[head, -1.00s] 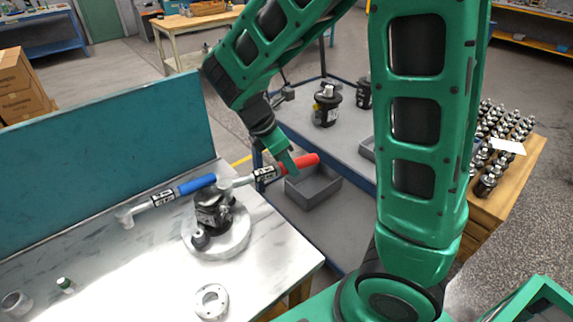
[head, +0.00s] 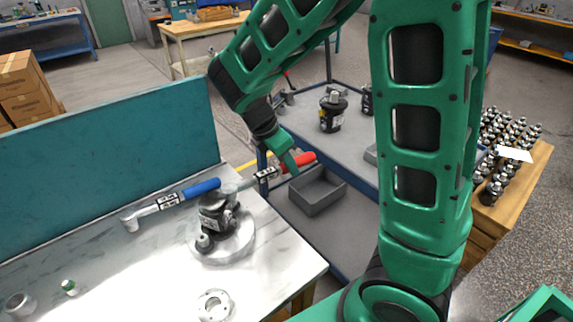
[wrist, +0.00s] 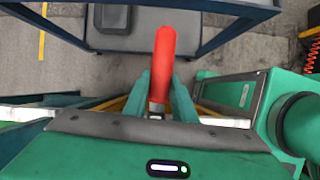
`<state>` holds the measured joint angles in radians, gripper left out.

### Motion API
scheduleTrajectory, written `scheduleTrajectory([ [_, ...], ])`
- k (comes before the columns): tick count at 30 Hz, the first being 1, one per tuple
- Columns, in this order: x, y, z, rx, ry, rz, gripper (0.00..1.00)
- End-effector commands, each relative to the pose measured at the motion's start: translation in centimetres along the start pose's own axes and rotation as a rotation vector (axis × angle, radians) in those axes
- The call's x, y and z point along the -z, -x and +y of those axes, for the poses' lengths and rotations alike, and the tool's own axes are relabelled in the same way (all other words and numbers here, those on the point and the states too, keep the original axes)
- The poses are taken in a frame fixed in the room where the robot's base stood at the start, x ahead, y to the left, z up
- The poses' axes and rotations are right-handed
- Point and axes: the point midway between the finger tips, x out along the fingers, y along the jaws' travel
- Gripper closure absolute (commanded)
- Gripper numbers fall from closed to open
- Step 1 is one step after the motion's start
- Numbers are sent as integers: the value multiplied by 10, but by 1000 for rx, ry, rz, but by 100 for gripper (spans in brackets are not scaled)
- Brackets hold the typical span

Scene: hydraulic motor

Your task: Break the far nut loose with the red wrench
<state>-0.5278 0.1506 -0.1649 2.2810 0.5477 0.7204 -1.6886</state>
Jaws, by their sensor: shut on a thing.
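The red wrench (head: 300,160) is held level above the right edge of the white workbench. Its red handle (wrist: 165,52) points away from the gripper in the wrist view. My gripper (head: 289,166) is shut on the wrench by its handle; both fingers (wrist: 160,85) flank it in the wrist view. The wrench's grey head end is at the upper right of the black motor (head: 213,222), which stands on a round white base (head: 236,248). The far nut cannot be made out, and whether the wrench head sits on it cannot be told.
A grey bin (head: 318,203) and a cart (head: 300,118) with motors stand beyond.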

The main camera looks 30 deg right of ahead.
Motion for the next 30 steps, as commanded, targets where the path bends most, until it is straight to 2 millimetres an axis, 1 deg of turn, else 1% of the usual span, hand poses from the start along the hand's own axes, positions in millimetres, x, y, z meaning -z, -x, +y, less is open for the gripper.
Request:
scheduleTrajectory([
  [1,3,-2,-2,5,11,3,100],
  [12,3,-2,-1,4,17,3,100],
  [30,5,-2,15,-38,108,4,100],
])
